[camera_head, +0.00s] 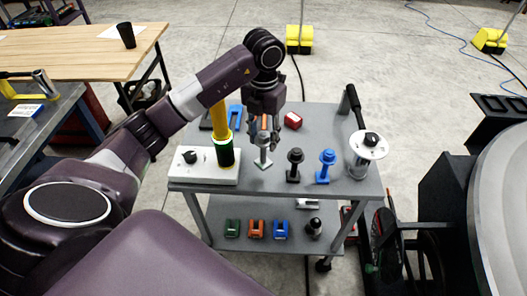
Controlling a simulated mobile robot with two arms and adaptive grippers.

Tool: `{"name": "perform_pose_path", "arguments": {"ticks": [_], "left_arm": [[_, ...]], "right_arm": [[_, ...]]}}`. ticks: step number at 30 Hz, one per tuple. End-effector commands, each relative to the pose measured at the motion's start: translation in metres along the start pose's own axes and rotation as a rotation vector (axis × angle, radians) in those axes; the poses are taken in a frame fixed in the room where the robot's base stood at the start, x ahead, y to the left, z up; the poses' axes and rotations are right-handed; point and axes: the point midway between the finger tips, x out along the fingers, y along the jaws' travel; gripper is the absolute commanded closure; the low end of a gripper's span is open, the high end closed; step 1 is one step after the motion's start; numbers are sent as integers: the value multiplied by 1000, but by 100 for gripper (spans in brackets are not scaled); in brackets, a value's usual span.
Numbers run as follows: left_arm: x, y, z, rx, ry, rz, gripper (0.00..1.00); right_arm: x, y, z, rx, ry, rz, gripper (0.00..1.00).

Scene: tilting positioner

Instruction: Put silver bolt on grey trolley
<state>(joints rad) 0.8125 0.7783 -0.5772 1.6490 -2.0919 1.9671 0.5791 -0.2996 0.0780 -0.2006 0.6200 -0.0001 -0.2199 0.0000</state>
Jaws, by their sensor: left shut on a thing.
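The grey trolley (330,133) stands in the middle of the view, with a top shelf and a lower shelf. My left gripper (264,138) points down over the middle of its top. It is shut on the silver bolt (263,156), which is upright below the fingers. The bolt's lower end is at or just above the trolley top; I cannot tell whether it touches. The fingers hide part of the bolt's upper end. My right gripper is not in view.
A black bolt (295,166) and a blue bolt (326,166) stand right of the silver one. A white spool (368,146) is at the right. A red block (293,120) lies behind.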

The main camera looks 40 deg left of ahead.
Motion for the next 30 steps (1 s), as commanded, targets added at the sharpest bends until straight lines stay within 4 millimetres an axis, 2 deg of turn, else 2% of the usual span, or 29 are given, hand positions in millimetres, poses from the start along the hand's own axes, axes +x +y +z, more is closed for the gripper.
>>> {"name": "perform_pose_path", "arguments": {"ticks": [8,15,28,29,30], "left_arm": [[24,0,1,0,-3,-1,100],[56,0,1,0,-3,-1,100],[65,0,2,1,-5,0,100],[65,0,1,1,-3,0,60],[65,0,1,1,-3,0,56]], "right_arm": [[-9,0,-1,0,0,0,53],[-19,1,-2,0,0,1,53],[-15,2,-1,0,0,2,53],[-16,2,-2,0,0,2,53],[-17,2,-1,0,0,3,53]]}}
